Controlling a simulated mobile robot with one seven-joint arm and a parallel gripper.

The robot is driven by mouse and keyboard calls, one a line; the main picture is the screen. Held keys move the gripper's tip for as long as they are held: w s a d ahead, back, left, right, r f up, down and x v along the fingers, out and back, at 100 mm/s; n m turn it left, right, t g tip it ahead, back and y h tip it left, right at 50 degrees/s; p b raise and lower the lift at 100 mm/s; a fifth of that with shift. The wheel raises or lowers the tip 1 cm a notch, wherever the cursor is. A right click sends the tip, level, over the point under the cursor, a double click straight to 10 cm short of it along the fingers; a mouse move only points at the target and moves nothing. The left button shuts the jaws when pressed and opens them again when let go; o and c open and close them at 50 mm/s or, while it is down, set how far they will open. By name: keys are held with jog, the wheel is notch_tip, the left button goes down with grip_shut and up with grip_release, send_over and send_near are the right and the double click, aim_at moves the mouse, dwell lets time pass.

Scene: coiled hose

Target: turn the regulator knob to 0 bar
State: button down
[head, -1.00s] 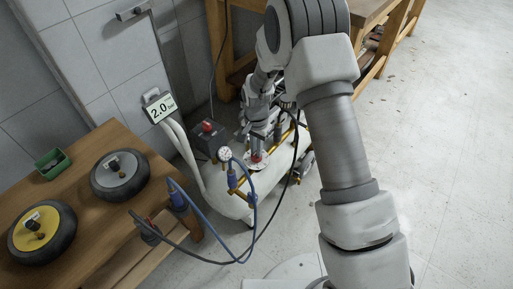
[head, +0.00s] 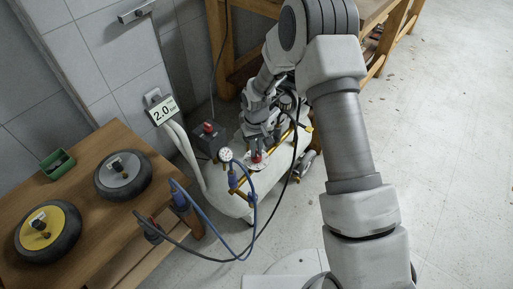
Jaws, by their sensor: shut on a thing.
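My gripper (head: 258,151) reaches down from above and is shut on the knob. Its fingers hide part of the knob, and no pointer or mark on it can be made out.
A dark box with a red top (head: 207,138) stands left of my gripper. Blue and black hoses (head: 252,222) loop in front of the tank. A wooden bench (head: 88,190) at left holds two wheels (head: 123,176) and a green tray (head: 57,165). Open floor lies right.

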aim_at(257, 152)
jog(key=n+p, duration=0.1)
jog(key=n, duration=0.5)
jog(key=shift+n, duration=0.4)
dwell(0.3)
jog(key=c, duration=0.9)
grip_release()
notch_tip(257, 152, up, 17)
jog(key=p, duration=0.5)
jog(key=shift+r, duration=0.2)
